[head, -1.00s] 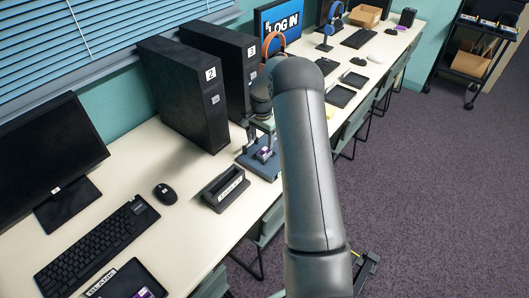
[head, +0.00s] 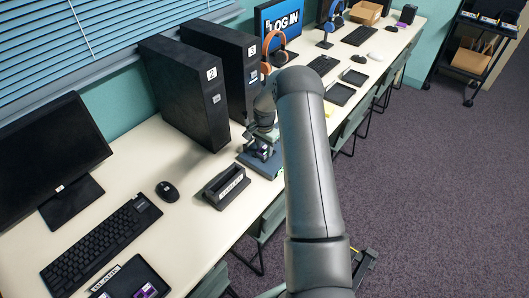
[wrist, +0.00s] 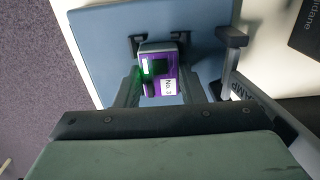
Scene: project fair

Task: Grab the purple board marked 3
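The purple board marked No 3 (wrist: 160,75) sits upright in a dark holder on a blue-grey base (wrist: 105,50) in the wrist view, with a green glow on its left part. In the head view only a small purple patch of it (head: 264,150) shows, partly hidden by my gripper. My gripper (wrist: 160,80) is over the base, its two fingers on either side of the board. They look open, with narrow gaps to its edges. The base (head: 262,165) stands near the table's front edge.
A small black labelled holder (head: 226,187) stands left of the base. Black towers marked 2 (head: 185,95) and 3 (head: 228,75) stand behind. Another purple board (head: 146,291) lies in a black tray at lower left. A grey upright (wrist: 232,60) stands close right of my gripper.

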